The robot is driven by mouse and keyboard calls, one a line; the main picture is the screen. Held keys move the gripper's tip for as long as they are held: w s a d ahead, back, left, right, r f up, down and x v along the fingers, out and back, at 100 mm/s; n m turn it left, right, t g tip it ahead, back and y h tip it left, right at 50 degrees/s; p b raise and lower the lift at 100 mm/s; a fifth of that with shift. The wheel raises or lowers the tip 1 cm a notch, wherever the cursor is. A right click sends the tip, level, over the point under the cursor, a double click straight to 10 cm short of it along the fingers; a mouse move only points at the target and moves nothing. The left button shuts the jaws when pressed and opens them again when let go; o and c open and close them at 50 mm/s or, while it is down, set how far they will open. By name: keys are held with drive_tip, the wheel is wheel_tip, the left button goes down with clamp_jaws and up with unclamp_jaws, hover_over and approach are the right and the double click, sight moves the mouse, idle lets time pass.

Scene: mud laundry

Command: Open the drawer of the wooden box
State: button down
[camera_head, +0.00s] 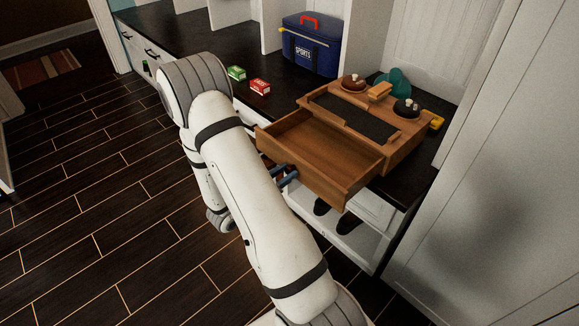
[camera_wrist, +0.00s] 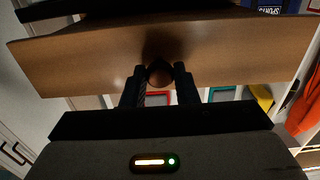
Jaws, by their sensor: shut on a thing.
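The wooden box (camera_head: 408,127) stands on the dark counter at the right. Its drawer (camera_head: 318,155) is pulled far out over the counter's front edge, and its inside looks empty. My gripper (camera_head: 287,176) is at the drawer's front, mostly hidden behind my arm in the head view. In the wrist view, my gripper (camera_wrist: 159,76) is shut on the round wooden knob (camera_wrist: 160,74) in the middle of the drawer front (camera_wrist: 90,62).
A blue sports cooler (camera_head: 311,46), a green box (camera_head: 236,73) and a red box (camera_head: 260,86) stand on the counter (camera_head: 190,40). Two dark round items sit on the wooden box. A white panel (camera_head: 490,150) rises close on the right. The floor at left is clear.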

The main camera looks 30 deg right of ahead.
drive_tip(key=shift+a, duration=0.2)
drive_tip(key=shift+w, duration=0.1)
drive_tip(key=c, duration=1.1)
unclamp_jaws()
drive_tip(key=shift+c, duration=0.2)
drive_tip(key=s+a+p, duration=0.1)
drive_tip(key=a, duration=0.6)
drive_tip(key=shift+a+p, duration=0.3)
drive_tip(key=shift+p, duration=0.1)
drive_tip(key=shift+s, duration=0.1)
